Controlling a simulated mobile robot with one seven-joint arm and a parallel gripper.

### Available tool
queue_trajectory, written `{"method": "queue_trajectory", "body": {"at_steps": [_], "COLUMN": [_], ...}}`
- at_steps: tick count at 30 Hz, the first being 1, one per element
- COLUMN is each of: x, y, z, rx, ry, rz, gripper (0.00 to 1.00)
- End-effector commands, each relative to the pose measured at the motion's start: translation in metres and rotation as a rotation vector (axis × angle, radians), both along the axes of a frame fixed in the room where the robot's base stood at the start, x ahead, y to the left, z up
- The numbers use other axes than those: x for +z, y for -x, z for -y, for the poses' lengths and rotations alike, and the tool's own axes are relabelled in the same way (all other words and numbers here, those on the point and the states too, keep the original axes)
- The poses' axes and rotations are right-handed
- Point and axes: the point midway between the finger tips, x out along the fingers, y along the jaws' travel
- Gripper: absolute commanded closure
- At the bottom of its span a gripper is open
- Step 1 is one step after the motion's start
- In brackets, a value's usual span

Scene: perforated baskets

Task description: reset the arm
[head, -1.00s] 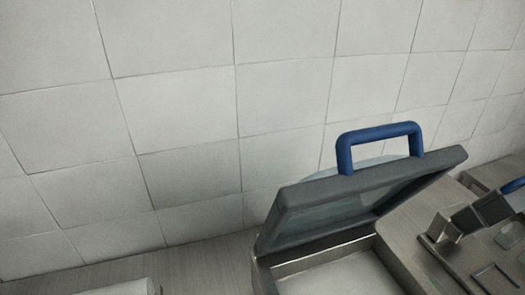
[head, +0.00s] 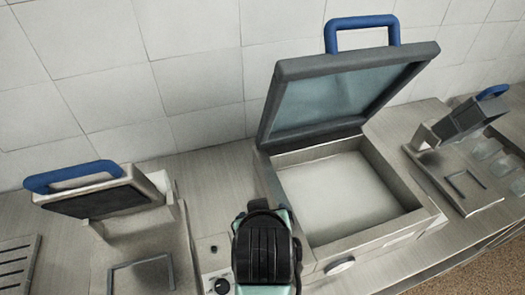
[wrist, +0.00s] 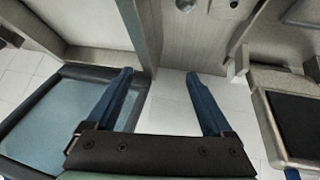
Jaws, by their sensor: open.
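My gripper (wrist: 160,82) shows in the wrist view with its two dark blue fingers spread apart and nothing between them. Part of my arm (head: 266,248), black and mint green, stands upright at the bottom middle of the head view, in front of the counter. My fingertips cannot be made out in the head view. In the wrist view the lid's bluish pane (wrist: 50,118) lies to the left of the fingers, with white wall tiles behind.
A steel basin (head: 402,222) with a raised, blue-handled lid (head: 285,97) stands just right of my arm. A smaller blue-handled appliance (head: 140,232) is at left, a dark-headed unit (head: 465,122) at right. A control knob (head: 222,286) sits beside my arm. Tiled wall closes the back.

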Motion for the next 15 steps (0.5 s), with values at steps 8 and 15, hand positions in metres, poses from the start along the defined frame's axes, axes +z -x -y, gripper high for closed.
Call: {"method": "queue_trajectory", "body": {"at_steps": [8, 15], "x": [0.2, 0.372], "y": [-0.061, -0.017], "z": [0.001, 0.001], "rx": [-0.05, -0.047], "ry": [-0.079, -0.17], "rz": [0.69, 1.263], "gripper": [0.15, 0.15]}}
